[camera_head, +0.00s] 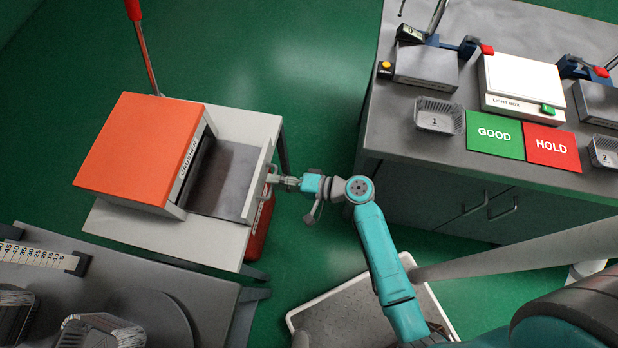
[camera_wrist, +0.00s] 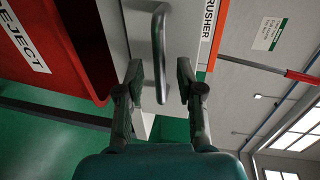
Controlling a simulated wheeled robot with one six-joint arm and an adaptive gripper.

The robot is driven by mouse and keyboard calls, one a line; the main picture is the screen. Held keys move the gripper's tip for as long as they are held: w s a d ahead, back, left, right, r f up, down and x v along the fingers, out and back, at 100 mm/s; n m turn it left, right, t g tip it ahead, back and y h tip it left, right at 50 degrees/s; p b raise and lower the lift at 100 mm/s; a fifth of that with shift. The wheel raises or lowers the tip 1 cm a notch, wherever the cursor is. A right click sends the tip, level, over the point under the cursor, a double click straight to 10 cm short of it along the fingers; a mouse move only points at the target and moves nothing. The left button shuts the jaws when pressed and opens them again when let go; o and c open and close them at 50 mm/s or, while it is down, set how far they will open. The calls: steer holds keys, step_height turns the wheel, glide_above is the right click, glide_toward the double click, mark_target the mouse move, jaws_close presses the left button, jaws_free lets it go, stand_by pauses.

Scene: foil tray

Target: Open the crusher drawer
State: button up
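The crusher (camera_head: 140,150) is an orange and grey box on a pale stand. Its drawer (camera_head: 225,180) is out to the right, and its dark, empty-looking inside shows. The grey drawer front (camera_head: 257,182) faces my gripper (camera_head: 274,180). In the wrist view, the drawer's bar handle (camera_wrist: 159,50) runs between the fingertips of my gripper (camera_wrist: 160,80). The fingers are spread, with a visible gap on each side of the handle. The crusher's label edge (camera_wrist: 210,30) shows at the top of the wrist view.
A red bin marked REJECT (camera_wrist: 50,45) is close on the left in the wrist view; it shows below the drawer in the head view (camera_head: 260,225). A grey bench (camera_head: 440,150) with a light box (camera_head: 522,82) and trays stands right. Green floor lies between.

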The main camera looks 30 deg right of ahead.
steer(key=v, duration=1)
steer(key=shift+d, duration=0.15)
steer(key=shift+s, duration=0.15)
steer(key=s+a+f+m+h, duration=0.1)
steer(key=s+f+h, duration=0.6)
steer(key=s, duration=0.3)
steer(key=s+d+r+n+t+h, duration=0.1)
steer(key=s+d+r+n+h, duration=0.25)
steer(key=s, duration=0.55)
steer(key=s+r+n+t+h, duration=0.1)
steer(key=s+r+n+t, duration=0.1)
steer(key=r, duration=0.7)
steer(key=s+r+n+t, duration=0.2)
steer(key=s+r+n, duration=0.1)
steer(key=r, duration=0.6)
steer(key=shift+d+r+h, duration=0.35)
steer(key=shift+d, duration=0.05)
